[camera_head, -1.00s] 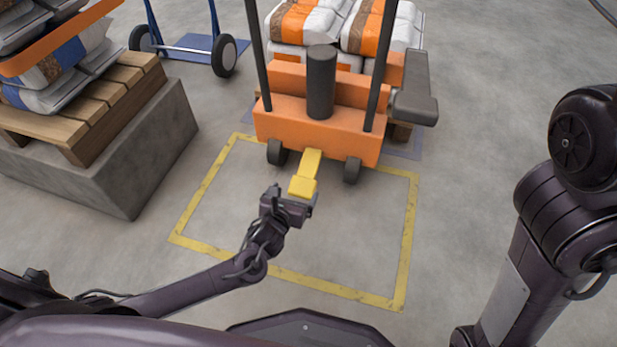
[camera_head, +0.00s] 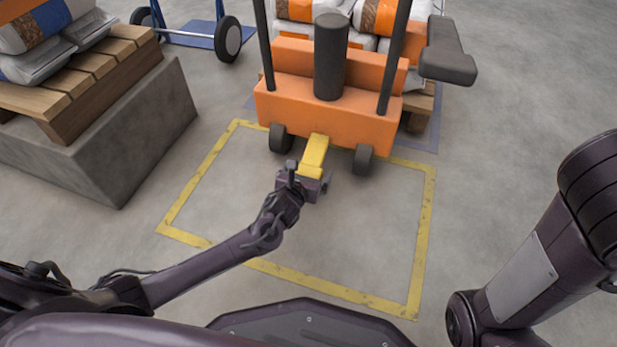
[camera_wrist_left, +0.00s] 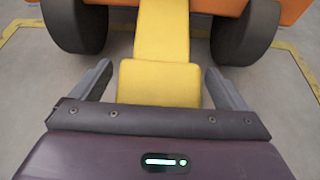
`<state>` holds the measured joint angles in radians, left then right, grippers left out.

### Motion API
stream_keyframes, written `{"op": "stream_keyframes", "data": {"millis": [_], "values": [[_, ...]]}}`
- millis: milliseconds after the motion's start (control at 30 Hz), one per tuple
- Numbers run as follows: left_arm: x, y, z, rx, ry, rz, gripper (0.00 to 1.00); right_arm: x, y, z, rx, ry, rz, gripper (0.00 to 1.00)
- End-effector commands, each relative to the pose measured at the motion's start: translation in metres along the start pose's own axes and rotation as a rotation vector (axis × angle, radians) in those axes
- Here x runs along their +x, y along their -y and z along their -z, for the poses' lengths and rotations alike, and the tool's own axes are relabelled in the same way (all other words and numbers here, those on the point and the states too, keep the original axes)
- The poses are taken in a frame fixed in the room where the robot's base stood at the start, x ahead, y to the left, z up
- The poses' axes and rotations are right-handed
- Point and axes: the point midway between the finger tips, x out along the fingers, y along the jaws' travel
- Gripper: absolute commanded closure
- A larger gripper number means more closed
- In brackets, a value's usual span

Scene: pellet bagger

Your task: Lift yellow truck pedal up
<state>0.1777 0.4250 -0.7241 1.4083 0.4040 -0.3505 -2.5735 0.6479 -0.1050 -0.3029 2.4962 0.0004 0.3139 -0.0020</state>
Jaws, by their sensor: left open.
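The yellow pedal (camera_head: 314,158) sticks out from the low front of the orange truck (camera_head: 325,108), between its two dark wheels. My left gripper (camera_head: 318,182) is at the pedal's near end. In the left wrist view, the pedal's wide end (camera_wrist_left: 160,84) lies between the two grey fingers of my left gripper (camera_wrist_left: 158,85). The fingers are open, with a gap showing on each side of the pedal. The gripper body hides the pedal's nearest edge. My right arm shows at the right, but its gripper is out of view.
A yellow floor outline (camera_head: 425,235) surrounds bare floor in front of the truck. A concrete block with a wooden pallet (camera_head: 95,85) stands at the left. A blue hand cart (camera_head: 195,32) is behind it. White and orange bags (camera_head: 380,18) are stacked behind the truck.

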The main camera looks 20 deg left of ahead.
Motion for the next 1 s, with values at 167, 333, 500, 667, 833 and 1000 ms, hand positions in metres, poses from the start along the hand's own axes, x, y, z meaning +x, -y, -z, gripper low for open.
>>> {"op": "stream_keyframes", "data": {"millis": [167,333,500,667,833,1000], "values": [[0.0071,-0.0001,0.0001,0.001,0.000,0.000,0.05,-0.0010,0.0004,0.0043,0.007,-0.010,-0.007,0.64],[0.0067,-0.0001,-0.0006,0.001,-0.001,0.000,0.05,0.0001,0.0006,0.0043,0.007,-0.010,-0.006,0.64],[0.0066,-0.0001,-0.0004,0.000,-0.001,0.000,0.22,0.0001,0.0007,0.0042,0.007,-0.010,-0.006,0.64],[0.0065,-0.0001,-0.0003,0.000,0.000,0.000,0.43,0.0000,0.0007,0.0042,0.007,-0.010,-0.006,0.64],[0.0065,-0.0001,-0.0002,0.000,-0.001,0.000,0.66,-0.0001,0.0006,0.0042,0.007,-0.010,-0.006,0.64],[0.0056,-0.0002,-0.0020,0.000,-0.005,0.000,0.68,0.0027,0.0000,0.0028,0.007,-0.010,-0.007,0.64]]}}
